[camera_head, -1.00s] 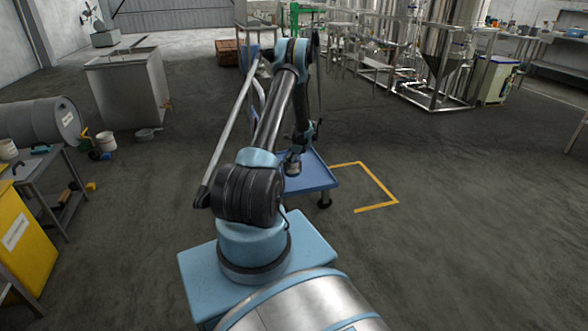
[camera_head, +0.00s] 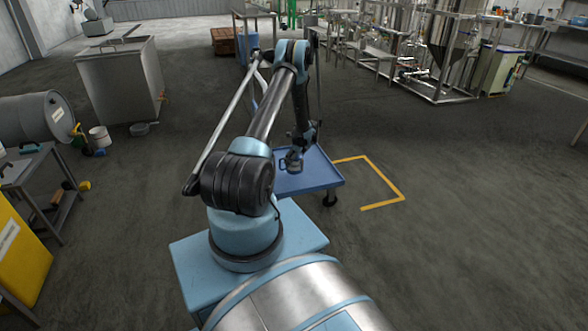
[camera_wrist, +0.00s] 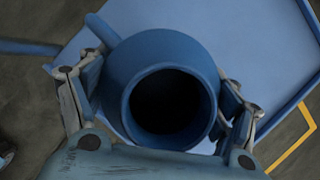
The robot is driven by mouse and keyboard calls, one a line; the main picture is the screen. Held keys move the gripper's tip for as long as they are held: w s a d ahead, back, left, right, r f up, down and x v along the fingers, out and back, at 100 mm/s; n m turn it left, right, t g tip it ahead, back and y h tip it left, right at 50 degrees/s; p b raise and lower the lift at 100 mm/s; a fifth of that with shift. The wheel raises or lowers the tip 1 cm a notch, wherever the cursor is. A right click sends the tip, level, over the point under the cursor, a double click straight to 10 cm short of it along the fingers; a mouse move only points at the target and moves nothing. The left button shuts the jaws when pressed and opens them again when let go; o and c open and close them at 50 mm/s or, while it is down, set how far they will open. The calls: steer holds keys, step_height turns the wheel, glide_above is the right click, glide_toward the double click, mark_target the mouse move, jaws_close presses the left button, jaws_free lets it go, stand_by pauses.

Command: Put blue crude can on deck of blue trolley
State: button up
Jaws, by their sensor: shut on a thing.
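The blue crude can (camera_wrist: 187,62) is in my gripper (camera_wrist: 158,100), its round dark mouth facing the wrist camera and a finger on each side of it. A handle stub shows at its upper left. The blue trolley (camera_head: 328,176) stands in front of my arm, and its flat deck (camera_wrist: 245,45) lies beneath the can in the wrist view. In the head view my gripper (camera_head: 294,160) is over the deck's left part, low down; the can is hardly distinguishable there. I cannot tell whether the can's base touches the deck.
A yellow floor marking (camera_head: 383,203) lies right of the trolley. A steel tank (camera_head: 125,85), a grey drum (camera_head: 33,118) and a bench (camera_head: 42,175) with a yellow bin (camera_head: 20,255) stand at left. Steel process tanks stand at the back right. The floor on the right is open.

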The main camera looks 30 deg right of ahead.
mark_target(300, 155)
steer(key=shift+f, duration=2.7)
steer(key=o, duration=1.7)
steer(key=v, duration=1.2)
steer(key=shift+s, duration=0.1)
steer(key=shift+d, duration=0.1)
